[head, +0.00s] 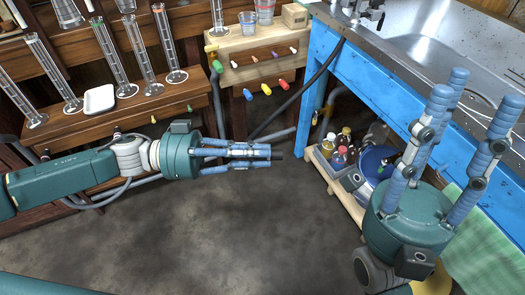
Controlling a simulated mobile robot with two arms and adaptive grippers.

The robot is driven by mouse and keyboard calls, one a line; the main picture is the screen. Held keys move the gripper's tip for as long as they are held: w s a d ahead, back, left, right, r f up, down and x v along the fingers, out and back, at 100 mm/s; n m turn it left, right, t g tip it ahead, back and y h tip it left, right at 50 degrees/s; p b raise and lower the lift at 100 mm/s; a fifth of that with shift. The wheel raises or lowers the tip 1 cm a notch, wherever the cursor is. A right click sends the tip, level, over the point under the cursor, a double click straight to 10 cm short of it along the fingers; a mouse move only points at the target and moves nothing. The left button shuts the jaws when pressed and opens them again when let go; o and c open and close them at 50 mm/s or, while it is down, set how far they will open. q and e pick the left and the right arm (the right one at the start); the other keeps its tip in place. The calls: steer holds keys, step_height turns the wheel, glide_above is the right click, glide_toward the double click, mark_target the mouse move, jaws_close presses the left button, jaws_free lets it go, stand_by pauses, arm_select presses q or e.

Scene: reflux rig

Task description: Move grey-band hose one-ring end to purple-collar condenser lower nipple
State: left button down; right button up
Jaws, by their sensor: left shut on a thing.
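My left gripper (268,153) reaches in from the left over the floor, its blue-padded fingers pointing right. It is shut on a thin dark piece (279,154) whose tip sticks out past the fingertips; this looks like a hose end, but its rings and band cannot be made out. A dark hose (315,77) runs from the bench down behind the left gripper. My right gripper (471,95) is at the right, fingers pointing up and spread wide, empty. No purple-collar condenser or nipple can be made out.
A blue-framed bench (385,85) with a metal sink (425,50) is at the right. Below it stands a crate of bottles (330,170). The middle floor is clear.

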arm_select(q)
steer(key=shift+a, duration=0.1)
stand_by(0.3)
steer(key=s+d+r+n+t+y, duration=0.1)
steer(key=s+d+r+n+t, duration=0.3)
steer(key=d+r, duration=0.6)
steer(key=w+a+f+n+t+y, duration=0.2)
steer(key=w+a+n+t+y, duration=0.55)
steer(key=t, duration=0.25)
steer(key=s+a+f+n+t+y, duration=0.1)
steer(key=a+f+y, duration=0.3)
steer(key=a, duration=0.4)
steer(key=s+a+f+n+t+y, duration=0.1)
steer(key=a+f+n+y, duration=0.3)
steer(key=a, duration=0.4)
step_height(320, 180, down, 2)
steer(key=shift+s+a+y, duration=0.3)
steer(key=shift+y, duration=0.45)
steer(key=shift+n, duration=0.25)
